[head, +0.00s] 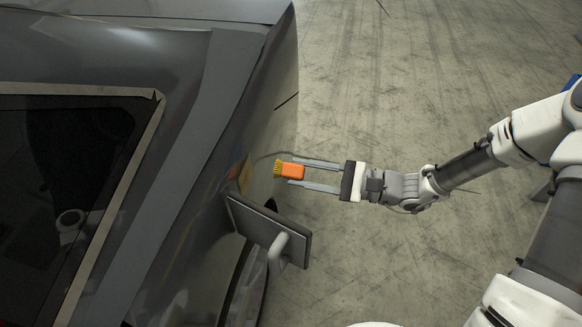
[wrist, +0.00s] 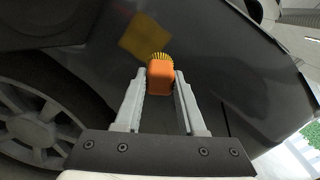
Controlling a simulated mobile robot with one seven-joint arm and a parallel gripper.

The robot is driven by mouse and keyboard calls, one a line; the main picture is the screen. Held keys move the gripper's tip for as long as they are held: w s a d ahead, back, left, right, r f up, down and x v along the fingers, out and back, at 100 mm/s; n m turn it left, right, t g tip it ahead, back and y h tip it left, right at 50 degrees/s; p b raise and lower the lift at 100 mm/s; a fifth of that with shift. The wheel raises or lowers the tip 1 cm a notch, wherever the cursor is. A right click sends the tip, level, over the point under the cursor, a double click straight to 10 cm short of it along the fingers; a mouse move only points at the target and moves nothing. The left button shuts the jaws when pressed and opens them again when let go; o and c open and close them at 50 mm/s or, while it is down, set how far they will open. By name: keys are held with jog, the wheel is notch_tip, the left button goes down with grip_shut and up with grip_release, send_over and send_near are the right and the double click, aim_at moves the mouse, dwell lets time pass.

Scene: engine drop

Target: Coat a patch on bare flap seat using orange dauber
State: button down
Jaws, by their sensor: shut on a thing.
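The orange dauber (head: 293,171) has a block-shaped orange body and yellow bristles that point left at the car's side. My gripper (head: 290,172) is shut on its body, one finger on each side. In the wrist view the dauber (wrist: 160,78) stands between the fingertips, bristles away from me. A dull yellow, roughly square patch (wrist: 144,38) shows on the dark car side just beyond the bristles; I take it for the flap seat but cannot be sure. It also shows faintly in the head view (head: 239,174). The bristles look apart from the panel; the exact gap is unclear.
The dark grey car (head: 190,165) fills the left. A dark rectangular plate on a pale bracket (head: 268,232) juts out just below my gripper. A wheel (wrist: 38,118) lies left in the wrist view. The concrete floor (head: 390,100) around my arm is clear.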

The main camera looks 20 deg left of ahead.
jog(key=shift+d, duration=0.35)
jog(key=shift+w+d+p, duration=0.2)
jog(key=shift+d+p, duration=0.25)
jog(key=shift+d, duration=1.05)
